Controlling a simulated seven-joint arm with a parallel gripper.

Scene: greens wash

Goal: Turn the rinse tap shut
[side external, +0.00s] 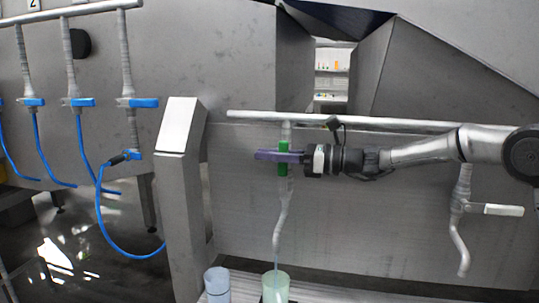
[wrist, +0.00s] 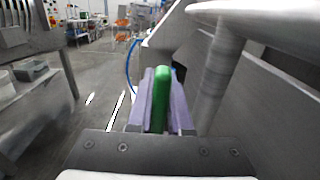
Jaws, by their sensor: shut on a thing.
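The rinse tap's green handle (side external: 283,146) stands upright, in line with its vertical pipe (side external: 281,225), in the side view. My gripper (side external: 270,156) reaches in from the right, with its purple fingers shut on the green handle. In the wrist view the green handle (wrist: 160,98) sits between the two fingers of my gripper (wrist: 161,102). A thin bluish stream seems to run from the spout into a pale green cup (side external: 276,290) below. The tap body behind the fingers is partly hidden.
A pale blue cup (side external: 217,287) stands left of the green cup. A tap with a white handle (side external: 495,209) hangs to the right. A horizontal pipe (side external: 400,124) runs above my gripper. A metal post (side external: 182,190) stands at left, near blue-handled taps and a blue hose (side external: 107,225).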

